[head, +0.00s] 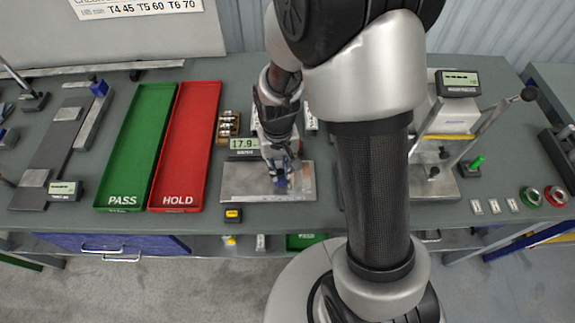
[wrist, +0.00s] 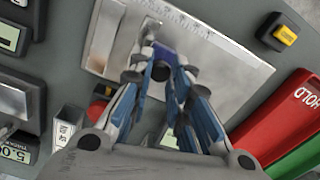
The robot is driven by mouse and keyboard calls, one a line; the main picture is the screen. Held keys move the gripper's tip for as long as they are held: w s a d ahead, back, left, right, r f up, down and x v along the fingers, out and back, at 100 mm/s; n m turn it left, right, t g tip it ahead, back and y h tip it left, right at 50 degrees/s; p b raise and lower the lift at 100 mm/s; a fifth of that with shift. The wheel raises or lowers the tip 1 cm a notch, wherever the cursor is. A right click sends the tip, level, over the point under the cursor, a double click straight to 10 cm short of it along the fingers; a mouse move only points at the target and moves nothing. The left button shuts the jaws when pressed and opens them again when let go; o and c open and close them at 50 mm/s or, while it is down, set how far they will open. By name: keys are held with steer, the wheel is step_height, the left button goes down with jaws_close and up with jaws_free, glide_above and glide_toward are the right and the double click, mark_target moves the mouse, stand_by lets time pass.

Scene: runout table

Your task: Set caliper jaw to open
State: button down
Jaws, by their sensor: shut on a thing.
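A flat silver plate (head: 239,181) lies on the bench, with scale-like marks along one edge in the wrist view (wrist: 221,72). A small blue piece (head: 280,182) stands on this plate and looks like the caliper jaw's handle; it shows dark blue-purple in the wrist view (wrist: 162,51). My gripper (head: 281,176) reaches down over the plate, and its fingertips (wrist: 160,70) are closed around the blue piece. The fingers hide most of it and the jaw's exact position. A display (head: 243,143) behind the plate reads about 17.9.
A green PASS tray (head: 136,150) and a red HOLD tray (head: 187,145) lie left of the plate. A yellow-topped button box (head: 233,215) sits at the front edge. A gauge stand (head: 457,90) is at right. My arm hides the bench's middle.

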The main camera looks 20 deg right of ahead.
steer(key=w+a, duration=0.1)
steer(key=a, duration=0.1)
steer(key=w+a, duration=0.1)
steer(key=a, duration=0.5)
steer(key=shift+w+p, duration=0.3)
steer(key=shift+w, duration=0.1)
steer(key=shift+r, duration=0.1)
steer(key=c, duration=1.5)
jaws_free()
steer(key=shift+a, duration=0.15)
steer(key=shift+o, duration=0.2)
step_height(320, 180, up, 12)
